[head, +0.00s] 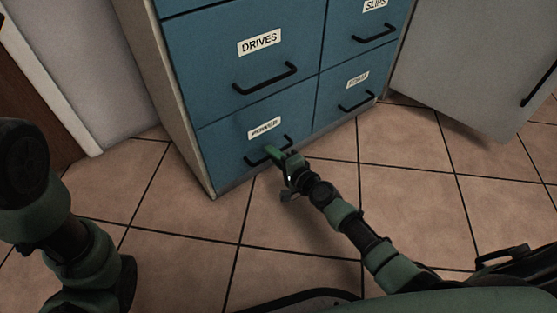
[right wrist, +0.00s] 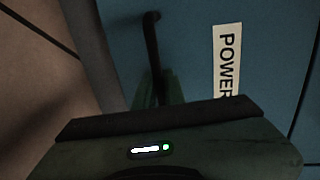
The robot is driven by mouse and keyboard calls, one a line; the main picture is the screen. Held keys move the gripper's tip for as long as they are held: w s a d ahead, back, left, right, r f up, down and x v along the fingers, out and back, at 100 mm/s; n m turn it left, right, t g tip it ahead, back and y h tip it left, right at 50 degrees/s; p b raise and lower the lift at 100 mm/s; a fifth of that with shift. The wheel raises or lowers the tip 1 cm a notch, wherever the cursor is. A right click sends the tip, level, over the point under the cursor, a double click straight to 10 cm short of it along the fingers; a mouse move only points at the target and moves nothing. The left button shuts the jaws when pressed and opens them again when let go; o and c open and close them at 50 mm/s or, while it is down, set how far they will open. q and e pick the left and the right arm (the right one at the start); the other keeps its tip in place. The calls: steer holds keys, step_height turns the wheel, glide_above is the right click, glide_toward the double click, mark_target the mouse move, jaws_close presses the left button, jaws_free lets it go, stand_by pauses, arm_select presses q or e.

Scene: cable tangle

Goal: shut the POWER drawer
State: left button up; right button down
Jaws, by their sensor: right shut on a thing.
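The POWER drawer (head: 222,152) is the bottom left drawer of a blue cabinet, with a white label (head: 264,128) and a black bar handle (head: 254,161). Its front looks about level with its neighbours, with no clear gap. My right gripper (head: 274,153) is at the handle and shut on it, covering its middle. In the right wrist view, the fingers (right wrist: 160,88) meet the dark handle (right wrist: 151,40) beside the POWER label (right wrist: 227,60). My left arm shows at the left edge, but its gripper is out of view.
Above is the DRIVES drawer (head: 205,65); to the right are the SLIPS drawer (head: 345,22) and another labelled drawer (head: 335,112). All look shut. A grey cabinet (head: 455,70) stands at the right. The tiled floor (head: 190,250) in front is clear.

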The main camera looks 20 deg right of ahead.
steer(key=shift+w, duration=0.2)
steer(key=c, duration=1.5)
jaws_free()
steer(key=shift+w+a, duration=0.1)
steer(key=shift+s+r, duration=0.2)
steer(key=shift+s, duration=0.25)
steer(key=p+v, duration=0.1)
steer(key=v, duration=0.6)
steer(key=shift+f+p, duration=0.25)
steer(key=shift+p, duration=0.05)
